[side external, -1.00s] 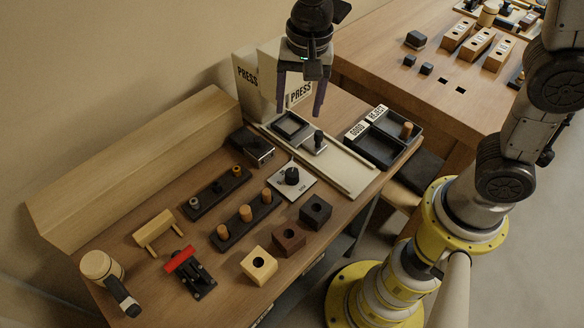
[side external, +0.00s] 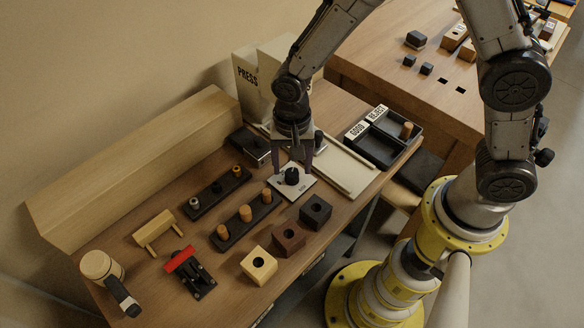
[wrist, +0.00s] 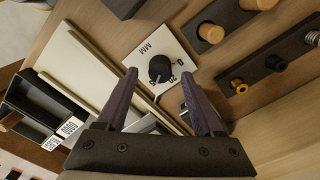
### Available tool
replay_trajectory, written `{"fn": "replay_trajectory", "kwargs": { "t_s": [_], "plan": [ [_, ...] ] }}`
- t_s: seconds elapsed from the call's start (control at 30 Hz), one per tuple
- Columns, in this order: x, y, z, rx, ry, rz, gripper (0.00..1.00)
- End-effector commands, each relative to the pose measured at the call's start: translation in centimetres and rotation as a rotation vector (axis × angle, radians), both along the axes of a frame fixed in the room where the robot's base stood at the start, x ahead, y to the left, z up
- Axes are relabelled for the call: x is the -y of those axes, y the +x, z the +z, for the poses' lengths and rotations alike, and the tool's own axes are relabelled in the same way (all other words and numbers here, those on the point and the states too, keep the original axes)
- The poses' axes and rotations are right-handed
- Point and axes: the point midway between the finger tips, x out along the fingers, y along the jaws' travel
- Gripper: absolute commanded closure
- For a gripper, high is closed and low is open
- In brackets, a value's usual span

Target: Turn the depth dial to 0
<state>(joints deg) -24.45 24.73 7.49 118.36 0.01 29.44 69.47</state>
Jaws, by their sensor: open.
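The depth dial (side external: 291,176) is a round black knob on a square white plate (side external: 305,188) on the bench. In the wrist view the dial (wrist: 161,68) shows with the markings MM, 0 and 20 around it on the plate (wrist: 146,47). The knob's pointer direction is hard to make out. My gripper (side external: 295,172) is open, with its two purple fingers down close to the dial in the side view. In the wrist view my gripper (wrist: 161,78) has its fingertips apart on either side of the knob's near edge. I cannot tell whether they touch it.
A peg rack (side external: 245,220) with orange pegs and a rack of small fittings (side external: 217,192) stand left of the dial. Holed blocks (side external: 316,210) lie in front. A pale sliding board (side external: 345,170) and the GOOD/REJECT tray (side external: 385,145) are to the right.

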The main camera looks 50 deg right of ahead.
Motion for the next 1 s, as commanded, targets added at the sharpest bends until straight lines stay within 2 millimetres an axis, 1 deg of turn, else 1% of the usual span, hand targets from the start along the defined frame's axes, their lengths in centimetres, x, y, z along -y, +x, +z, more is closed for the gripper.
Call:
{"fn": "replay_trajectory", "kwargs": {
  "t_s": [0.03, 0.2, 0.5, 0.53, 0.67, 0.7, 0.77, 0.8, 0.87, 0.9, 1.0],
  "plan": [
    [0.0, 0.0, -0.7, -0.003, -0.001, 0.0, 0.31],
    [0.0, 0.0, -1.8, -0.001, -0.001, 0.0, 0.31],
    [0.0, 0.0, -2.0, 0.0, 0.0, 0.0, 0.31],
    [0.0, 0.0, -2.0, 0.0, 0.0, 0.0, 0.33],
    [0.0, 0.0, -2.0, 0.0, 0.0, 0.0, 0.56],
    [0.0, 0.0, -2.0, 0.0, 0.0, 0.0, 0.64],
    [0.0, 0.0, -2.0, 0.0, 0.0, 0.0, 0.74],
    [0.0, 0.0, -2.0, 0.0, 0.0, 0.0, 0.82],
    [0.0, 0.0, -2.0, 0.0, 0.0, 0.0, 0.92],
    [0.0, 0.0, -2.0, 0.0, 0.0, 0.0, 1.0],
    [0.0, 0.0, -2.0, 0.0, 0.0, 0.0, 1.0]
  ]
}}
